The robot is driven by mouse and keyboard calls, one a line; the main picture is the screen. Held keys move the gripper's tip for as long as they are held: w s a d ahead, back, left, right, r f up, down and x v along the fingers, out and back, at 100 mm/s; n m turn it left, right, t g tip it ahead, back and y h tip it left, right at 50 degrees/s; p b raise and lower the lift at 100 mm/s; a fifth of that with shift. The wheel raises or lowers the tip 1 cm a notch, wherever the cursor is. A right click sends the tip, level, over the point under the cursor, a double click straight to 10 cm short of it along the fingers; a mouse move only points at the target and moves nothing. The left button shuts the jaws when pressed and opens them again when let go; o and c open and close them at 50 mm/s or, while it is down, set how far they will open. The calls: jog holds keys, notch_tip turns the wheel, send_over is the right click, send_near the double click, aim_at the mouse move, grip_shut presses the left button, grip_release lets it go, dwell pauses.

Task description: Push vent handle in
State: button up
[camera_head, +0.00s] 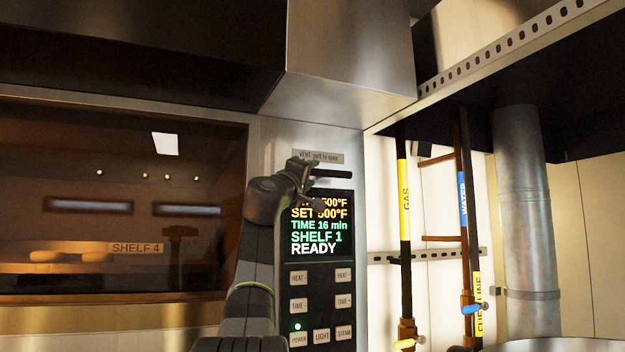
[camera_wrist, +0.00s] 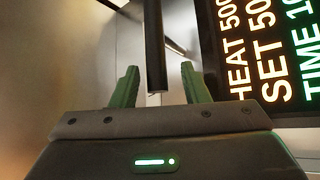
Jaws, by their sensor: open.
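The vent handle (camera_head: 333,173) is a dark horizontal bar on the oven's control panel, under the label plate "VENT pull to open" (camera_head: 318,157). In the wrist view, the handle (camera_wrist: 155,45) is a black bar running from the top edge down to between my fingertips. My gripper (camera_wrist: 158,72) is open, with one green finger on each side of the bar and visible gaps to both. In the head view, my arm hides the handle's left end, and my fingertips cannot be made out there. How far the handle stands out from the panel is hard to tell.
The lit display (camera_head: 320,226) reads "READY" just below the handle, with several buttons beneath. The oven window (camera_head: 120,200) is on the left. A steel hood (camera_head: 350,60) overhangs above. The gas pipe (camera_head: 404,220) and water pipe (camera_head: 463,200) stand to the right.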

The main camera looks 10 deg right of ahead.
jog(key=b+v, duration=0.6)
jog(key=v, duration=0.6)
jog(key=shift+b, duration=0.4)
jog(key=p+x, duration=0.8)
jog(key=x, duration=0.4)
jog(key=shift+s+r, duration=0.1)
jog(key=shift+r, duration=0.05)
jog(key=shift+p+x, duration=0.65)
jog(key=shift+x, duration=0.35)
